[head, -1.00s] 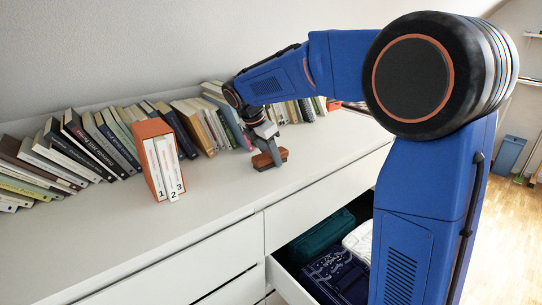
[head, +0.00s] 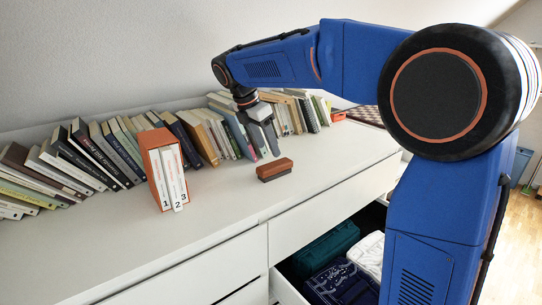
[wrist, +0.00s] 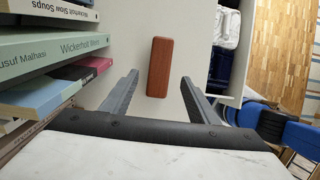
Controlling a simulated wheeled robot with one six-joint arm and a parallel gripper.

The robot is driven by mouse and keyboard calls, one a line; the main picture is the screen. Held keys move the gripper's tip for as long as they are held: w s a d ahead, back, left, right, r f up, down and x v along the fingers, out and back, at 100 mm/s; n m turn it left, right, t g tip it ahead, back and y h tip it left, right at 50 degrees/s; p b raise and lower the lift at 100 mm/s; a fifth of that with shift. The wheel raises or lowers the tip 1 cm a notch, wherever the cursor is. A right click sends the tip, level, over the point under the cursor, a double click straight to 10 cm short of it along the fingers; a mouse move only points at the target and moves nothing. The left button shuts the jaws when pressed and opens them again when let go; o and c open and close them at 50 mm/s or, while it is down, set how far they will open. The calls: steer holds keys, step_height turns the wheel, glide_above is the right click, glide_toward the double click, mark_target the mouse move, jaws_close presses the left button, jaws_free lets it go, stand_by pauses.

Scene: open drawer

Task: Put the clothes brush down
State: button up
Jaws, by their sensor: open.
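The clothes brush (head: 274,169), a small block with a reddish-brown wooden top and a dark lower part, lies on the white dresser top (head: 235,205). In the wrist view its wooden back (wrist: 159,67) shows beyond and between the fingers, apart from them. My gripper (head: 264,155) is open and empty, above and just behind the brush in the head view. In the wrist view both fingers (wrist: 160,92) stand wide apart.
A row of leaning books (head: 100,150) lines the wall, close to my gripper. An orange box file (head: 151,169) with white numbered volumes stands left of the brush. The front dresser top is clear.

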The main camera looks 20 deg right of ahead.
steer(key=s+d+f+m+y, duration=0.1)
steer(key=s+d+m, duration=0.25)
steer(key=s, duration=0.25)
steer(key=s+d+f+m+t+y, duration=0.1)
steer(key=s+d+m, duration=0.1)
steer(key=s+m, duration=0.35)
steer(key=s+d+f+m+y, duration=0.1)
steer(key=s+d+m, duration=0.15)
steer(key=s, duration=0.55)
steer(key=s+d+f+m+t, duration=0.1)
steer(key=s+f+m, duration=0.4)
steer(key=s, duration=0.3)
steer(key=s+d+f+m+t+y, duration=0.1)
steer(key=s+f+m, duration=0.5)
steer(key=s, duration=0.2)
steer(key=shift+d+f, duration=0.2)
steer(key=shift+f, duration=0.15)
steer(key=shift+o, duration=0.5)
